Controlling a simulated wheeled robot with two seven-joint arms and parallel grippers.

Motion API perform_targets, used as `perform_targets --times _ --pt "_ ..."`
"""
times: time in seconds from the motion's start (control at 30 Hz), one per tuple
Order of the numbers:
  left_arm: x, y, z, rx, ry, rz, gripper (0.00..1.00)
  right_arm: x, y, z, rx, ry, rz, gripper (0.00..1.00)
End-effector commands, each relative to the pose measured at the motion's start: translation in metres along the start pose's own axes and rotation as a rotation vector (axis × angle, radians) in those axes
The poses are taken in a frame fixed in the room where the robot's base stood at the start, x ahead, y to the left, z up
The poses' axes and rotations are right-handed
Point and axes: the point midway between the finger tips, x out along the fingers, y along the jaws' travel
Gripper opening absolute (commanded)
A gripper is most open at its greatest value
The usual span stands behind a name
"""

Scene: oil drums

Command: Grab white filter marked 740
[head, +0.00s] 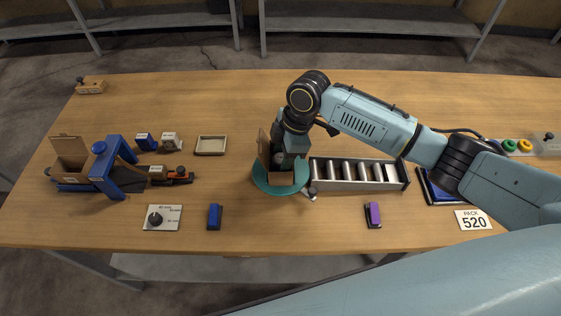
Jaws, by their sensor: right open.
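My right gripper (283,165) reaches down at an open cardboard box (281,178) on a round teal turntable (272,189). Its fingertips are partly hidden by the box and arm, and I cannot tell whether anything is between them. A rack (319,187) to the right holds a row of several pale cylinders (362,172). No marking of 740 can be read, so I cannot tell which thing is the white filter. My left gripper is not in view.
A blue press-like frame (113,169) with another open box (71,153) stands at left. Two small blocks, a shallow tray (210,145), a dial plate (162,217), a blue stapler-like item (214,216) and a purple one (373,214) lie around. The back centre is clear.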

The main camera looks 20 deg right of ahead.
Motion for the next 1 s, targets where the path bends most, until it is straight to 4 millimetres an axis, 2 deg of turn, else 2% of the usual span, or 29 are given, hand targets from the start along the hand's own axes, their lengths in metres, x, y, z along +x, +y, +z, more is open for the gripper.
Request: perform_targets --times 0.07,0.33,0.57,0.67,1.0 --pt "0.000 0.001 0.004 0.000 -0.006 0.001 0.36 0.000 0.000 0.000 0.000 0.000 0.000 0.48" --pt "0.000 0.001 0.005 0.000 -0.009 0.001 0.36 -0.001 0.000 0.000 0.000 0.000 0.000 0.14" --pt "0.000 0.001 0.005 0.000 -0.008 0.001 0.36 -0.002 0.000 -0.001 0.000 0.001 0.000 0.13" --pt "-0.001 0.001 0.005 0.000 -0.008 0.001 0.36 -0.009 0.001 -0.003 -0.002 0.002 0.001 0.13" --pt "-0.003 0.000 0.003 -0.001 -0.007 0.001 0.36 -0.072 0.001 -0.021 -0.002 0.002 0.003 0.13"
